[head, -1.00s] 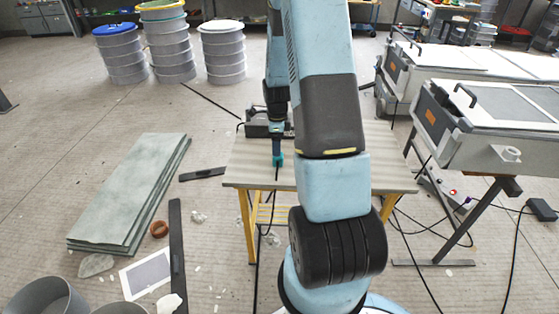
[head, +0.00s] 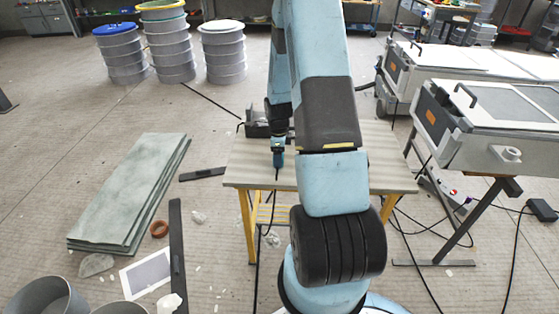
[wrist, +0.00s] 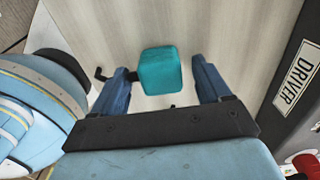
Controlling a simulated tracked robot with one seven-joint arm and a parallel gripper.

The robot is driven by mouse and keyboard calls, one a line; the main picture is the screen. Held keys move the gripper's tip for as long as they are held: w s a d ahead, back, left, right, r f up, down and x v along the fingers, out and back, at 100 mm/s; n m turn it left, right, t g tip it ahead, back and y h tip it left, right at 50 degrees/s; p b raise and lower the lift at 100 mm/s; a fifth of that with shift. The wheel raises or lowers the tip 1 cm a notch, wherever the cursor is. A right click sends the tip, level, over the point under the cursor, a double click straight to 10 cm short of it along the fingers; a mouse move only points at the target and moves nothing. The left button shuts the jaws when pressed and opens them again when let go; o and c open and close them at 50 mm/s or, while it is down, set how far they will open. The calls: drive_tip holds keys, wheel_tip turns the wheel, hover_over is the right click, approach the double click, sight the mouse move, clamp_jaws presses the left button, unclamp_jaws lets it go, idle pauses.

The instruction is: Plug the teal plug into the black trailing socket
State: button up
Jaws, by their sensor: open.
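The teal plug (wrist: 160,70) shows in the wrist view as a rounded block over the pale tabletop. My gripper (wrist: 158,82) is open, with one blue finger on each side of the plug and visible gaps to both. I cannot tell whether the plug is at fingertip depth. In the head view my gripper (head: 278,162) points down over the front left of the table, and the plug is not clearly visible there. A black block with a cable (head: 542,210) lies on the floor at far right; it may be the black trailing socket, but its face is unclear.
The table (head: 240,172) has yellow legs. White-topped machines (head: 500,120) stand at right. Cables cross the floor.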

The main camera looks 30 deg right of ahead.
drive_tip(key=shift+f, duration=0.35)
drive_tip(key=shift+c, duration=0.3)
drive_tip(key=c, duration=0.9)
